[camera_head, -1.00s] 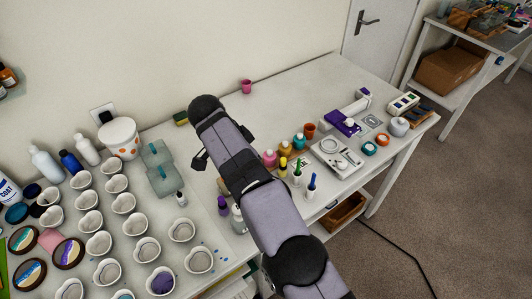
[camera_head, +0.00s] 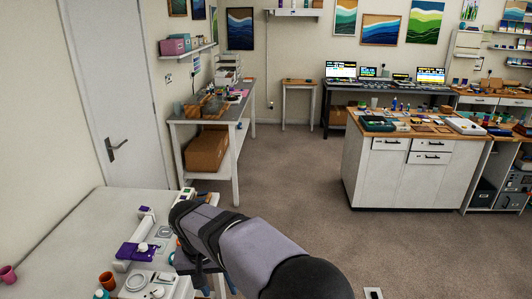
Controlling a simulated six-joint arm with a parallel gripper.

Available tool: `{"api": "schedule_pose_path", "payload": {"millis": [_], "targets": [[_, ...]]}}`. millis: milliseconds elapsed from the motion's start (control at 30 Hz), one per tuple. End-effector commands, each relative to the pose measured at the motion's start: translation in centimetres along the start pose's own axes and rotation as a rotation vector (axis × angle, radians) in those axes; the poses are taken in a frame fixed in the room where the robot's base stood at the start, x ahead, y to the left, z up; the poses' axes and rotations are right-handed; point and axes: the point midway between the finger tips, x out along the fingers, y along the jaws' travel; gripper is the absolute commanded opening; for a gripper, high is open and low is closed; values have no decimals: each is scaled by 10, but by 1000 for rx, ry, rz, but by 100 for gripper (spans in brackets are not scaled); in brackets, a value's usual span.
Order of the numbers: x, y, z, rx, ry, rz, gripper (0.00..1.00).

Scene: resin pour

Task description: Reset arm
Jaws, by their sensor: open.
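My arm (camera_head: 240,245) reaches from the bottom edge of the head view up and left, over the right end of the white work table (camera_head: 60,240). Its black rounded joint (camera_head: 183,215) is at the far end, near the table's back right corner. A dark part of the arm shows below it, beside the table's right edge. My gripper's fingertips cannot be made out; the arm hides that area.
A side shelf (camera_head: 238,114) and a white cabinet (camera_head: 405,185) stand beyond. Open floor (camera_head: 290,180) lies between.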

Motion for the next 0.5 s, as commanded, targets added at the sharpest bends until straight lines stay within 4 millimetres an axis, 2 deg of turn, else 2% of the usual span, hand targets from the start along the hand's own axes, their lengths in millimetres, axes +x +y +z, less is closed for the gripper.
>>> {"api": "schedule_pose_path", "payload": {"millis": [33, 200, 267, 400, 500], "targets": [[3, 33, 2, 14, -18, -1, 45], [19, 122, 28, 27, -71, -23, 45], [24, 150, 43, 33, -86, -32, 45], [37, 207, 88, 53, -115, -58, 45], [45, 235, 123, 69, -128, -75, 45]]}}
